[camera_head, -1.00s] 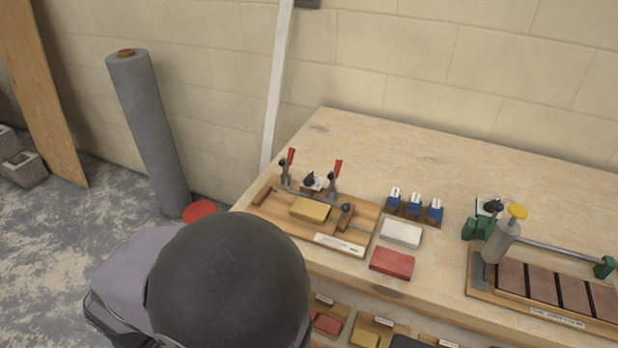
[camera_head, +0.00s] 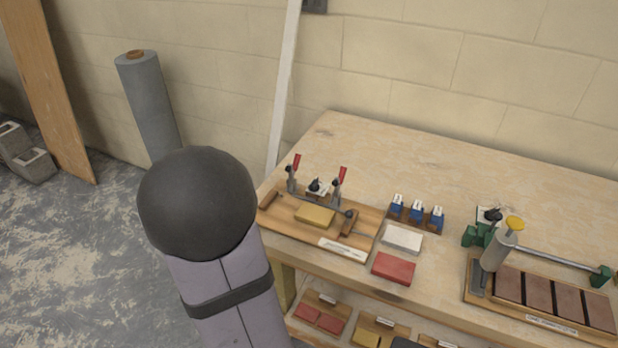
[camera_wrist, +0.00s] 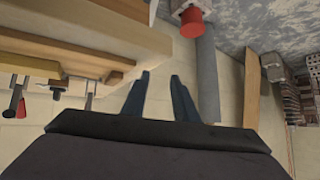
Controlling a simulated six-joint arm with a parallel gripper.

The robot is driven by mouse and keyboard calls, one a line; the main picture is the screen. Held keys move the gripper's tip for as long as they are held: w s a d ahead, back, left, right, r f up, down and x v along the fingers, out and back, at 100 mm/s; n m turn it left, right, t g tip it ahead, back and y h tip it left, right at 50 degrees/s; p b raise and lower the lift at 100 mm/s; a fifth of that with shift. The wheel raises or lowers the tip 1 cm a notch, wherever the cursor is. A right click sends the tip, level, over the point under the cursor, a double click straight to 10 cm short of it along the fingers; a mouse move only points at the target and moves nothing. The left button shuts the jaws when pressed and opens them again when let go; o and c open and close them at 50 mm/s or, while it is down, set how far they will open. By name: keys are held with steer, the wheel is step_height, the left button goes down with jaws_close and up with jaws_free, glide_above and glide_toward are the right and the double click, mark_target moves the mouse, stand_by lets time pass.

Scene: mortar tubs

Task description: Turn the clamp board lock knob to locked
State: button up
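The clamp board (camera_head: 275,226) is a wooden board at the left end of the workbench. It carries two red-handled clamps (camera_head: 341,178) and a yellow block (camera_head: 315,214). A small black knob (camera_head: 315,186) on a white plate sits between the clamps at the board's back. The knob is too small to read its setting. My gripper (camera_wrist: 160,97) shows in the wrist view with its two dark blue fingers apart and nothing between them. It is away from the board, facing the wall. In the head view my arm hides the gripper.
The workbench (camera_head: 420,150) has free room behind the tools. A white block (camera_head: 402,238), red block (camera_head: 393,268) and blue pieces (camera_head: 415,209) lie right of the board. Farther right is a fixture with brown tiles (camera_head: 541,288) and another black knob (camera_head: 492,214). A grey roll (camera_head: 148,100) stands left.

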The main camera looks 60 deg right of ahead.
mark_target(314, 181)
steer(key=s+d+r+m+g+h, duration=0.1)
steer(key=s+d, duration=0.1)
steer(key=s+d+r+m+g+h, duration=0.1)
steer(key=s+d, duration=0.2)
steer(key=s+d+r+m+h, duration=0.1)
steer(key=s+d, duration=0.2)
steer(key=shift+g+p, duration=0.35)
steer(key=shift+g, duration=0.05)
steer(key=s+d+g, duration=0.1)
steer(key=s, duration=0.1)
steer(key=s+d+r+m+g+h, duration=0.1)
steer(key=s, duration=0.1)
steer(key=s+d+r+m, duration=0.1)
steer(key=s, duration=0.1)
steer(key=shift+s+d+g+h, duration=0.1)
steer(key=shift+d+g+h, duration=0.25)
steer(key=shift+g+h, duration=0.05)
steer(key=shift+p+x, duration=0.35)
steer(key=shift+x, duration=3.25)
jaws_close()
